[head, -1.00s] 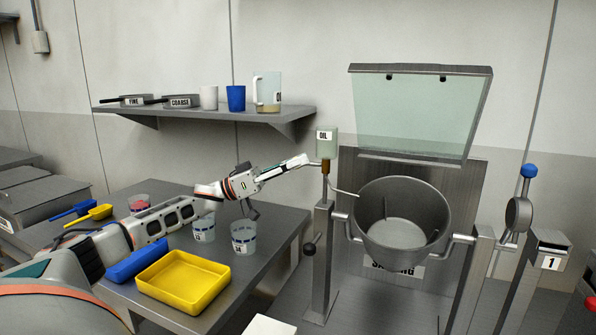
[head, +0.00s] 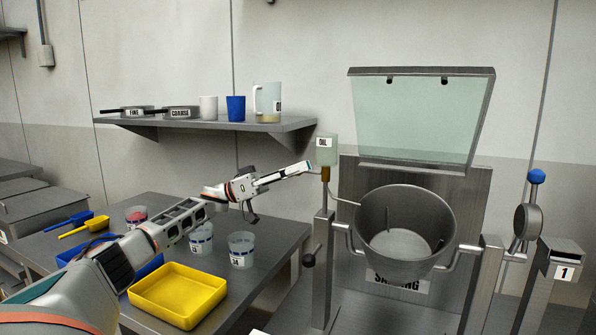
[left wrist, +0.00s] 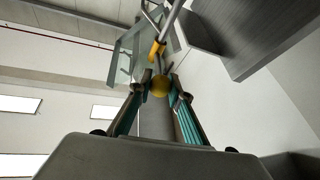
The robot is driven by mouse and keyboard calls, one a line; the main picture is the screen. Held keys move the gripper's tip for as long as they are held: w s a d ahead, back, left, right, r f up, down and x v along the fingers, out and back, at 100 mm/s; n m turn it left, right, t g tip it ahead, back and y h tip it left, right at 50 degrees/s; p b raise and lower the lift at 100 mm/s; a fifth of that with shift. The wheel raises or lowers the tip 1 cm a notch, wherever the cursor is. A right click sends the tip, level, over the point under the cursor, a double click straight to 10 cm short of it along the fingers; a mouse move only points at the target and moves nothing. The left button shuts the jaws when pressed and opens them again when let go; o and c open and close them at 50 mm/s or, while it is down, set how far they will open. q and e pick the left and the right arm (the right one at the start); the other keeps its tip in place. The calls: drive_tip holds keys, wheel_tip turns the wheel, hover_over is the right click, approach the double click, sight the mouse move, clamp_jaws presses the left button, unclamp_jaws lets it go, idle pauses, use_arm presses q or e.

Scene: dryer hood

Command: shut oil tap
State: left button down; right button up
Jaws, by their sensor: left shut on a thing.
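The oil container (head: 327,155) is a small pale green vessel marked OIL on a post at the left of the mixing bowl. Its brass-coloured tap (head: 326,174) sits just below it, with a thin spout running toward the bowl. In the left wrist view a round yellow knob (left wrist: 159,84) sits between my fingertips, below a yellow fitting (left wrist: 157,50) on a grey rod. My left gripper (head: 313,167) reaches in from the left beside the tap and is shut on this knob. The fingertips partly hide the knob's sides. My right gripper does not show.
The steel bowl (head: 375,250) hangs between two posts under a raised clear hood (head: 420,120). A table at the left carries cups (head: 242,257) and a yellow tray (head: 175,300). A shelf (head: 230,125) with a jug and cups is behind my arm.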

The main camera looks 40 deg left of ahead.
use_arm(q)
drive_tip(key=c, duration=1.8)
unclamp_jaws()
drive_tip(key=shift+w+f, duration=0.1)
drive_tip(key=v, duration=1.2)
